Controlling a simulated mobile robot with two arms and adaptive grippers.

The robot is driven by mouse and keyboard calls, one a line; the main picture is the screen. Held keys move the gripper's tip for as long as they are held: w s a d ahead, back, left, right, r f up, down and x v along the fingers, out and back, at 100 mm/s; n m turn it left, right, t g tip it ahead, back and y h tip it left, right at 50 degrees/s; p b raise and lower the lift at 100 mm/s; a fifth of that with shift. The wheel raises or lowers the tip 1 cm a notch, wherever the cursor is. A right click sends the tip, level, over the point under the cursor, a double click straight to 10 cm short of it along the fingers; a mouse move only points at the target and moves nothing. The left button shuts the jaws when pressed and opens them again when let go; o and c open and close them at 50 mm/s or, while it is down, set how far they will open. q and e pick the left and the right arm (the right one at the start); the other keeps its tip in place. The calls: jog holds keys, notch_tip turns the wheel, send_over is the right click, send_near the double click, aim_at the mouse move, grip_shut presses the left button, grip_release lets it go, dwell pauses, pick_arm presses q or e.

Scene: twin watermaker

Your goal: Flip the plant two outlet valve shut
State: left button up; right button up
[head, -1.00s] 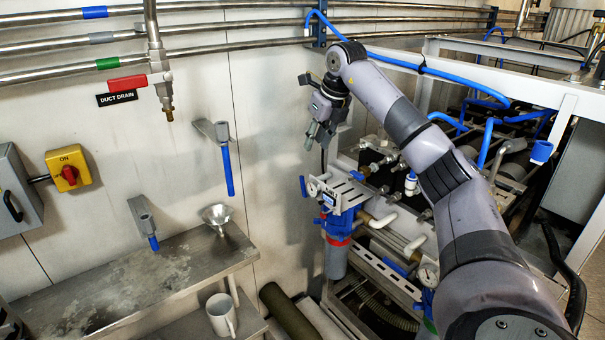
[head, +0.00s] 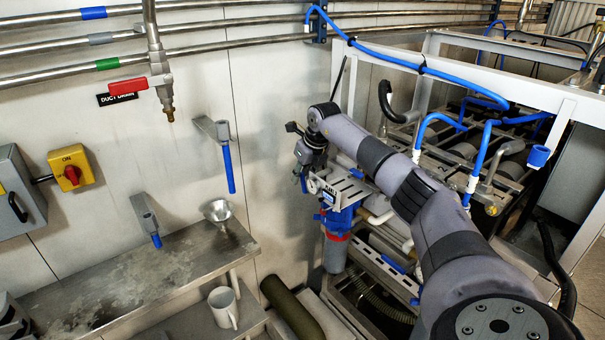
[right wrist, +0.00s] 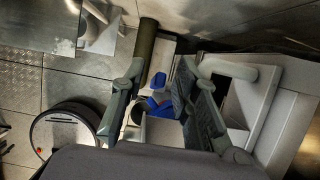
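My right gripper (head: 303,181) is in the head view at the left side of the blue filter housing (head: 338,221) with its label bracket. A small blue valve handle there is mostly hidden by the gripper. In the right wrist view the gripper (right wrist: 160,112) has its fingers apart, with blue parts (right wrist: 158,103) showing between them, farther along the view. I cannot tell whether the fingers touch them, or which valve carries the plant two outlet name. A grey and black part, likely my left gripper (head: 12,320), is cut off at the lower left edge.
A steel shelf (head: 120,285) with a funnel (head: 217,211) runs along the wall at left, with a mug (head: 223,307) below. The pipe frame (head: 545,95) with blue hoses stands at right.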

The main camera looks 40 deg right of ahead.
jog(key=shift+c, duration=0.9)
pick_arm(q)
jog(key=shift+w, duration=0.3)
pick_arm(e)
grip_shut()
jog(key=shift+s+d+f+t+b, duration=0.15)
jog(key=shift+t+b, duration=0.15)
jog(key=shift+b, duration=0.3)
jog(key=s+t+b, duration=0.1)
jog(key=t+b, duration=0.1)
jog(key=b, duration=0.2)
jog(key=shift+b, duration=0.4)
jog(key=shift+s+a+r+t+h+b, duration=0.1)
jog(key=shift+a+r+t+h+b, duration=0.1)
jog(key=shift+t+h+b, duration=0.15)
pick_arm(q)
notch_tip(320, 180, down, 7)
jog(key=shift+r, duration=0.15)
pick_arm(e)
jog(key=shift+r, duration=0.1)
